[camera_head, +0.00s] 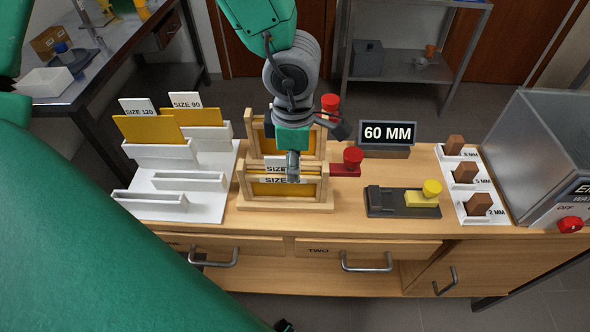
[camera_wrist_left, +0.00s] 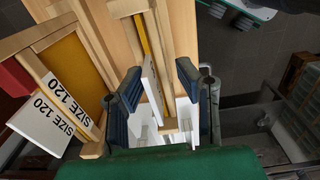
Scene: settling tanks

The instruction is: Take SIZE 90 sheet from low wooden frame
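The low wooden frame (camera_head: 243,190) stands on the bench in the middle of the head view, with a yellow sheet in it. White labels reading SIZE show at its top, but my gripper hides their numbers. My left gripper (camera_head: 293,172) points down over this frame. In the left wrist view its two blue-padded fingers (camera_wrist_left: 157,85) are apart, with a white label plate (camera_wrist_left: 151,82) and a yellow sheet edge between them. I cannot tell whether they touch it. A sheet labelled SIZE 120 (camera_wrist_left: 62,105) stands in a frame to the left there. My right gripper is not in view.
A white rack (camera_head: 185,180) at left holds sheets labelled SIZE 120 and SIZE 90. A taller wooden frame (camera_head: 252,135) stands behind. A 60 MM sign (camera_head: 388,133), red knobs, a black block with yellow knob (camera_head: 432,187) and a grey tank are to the right.

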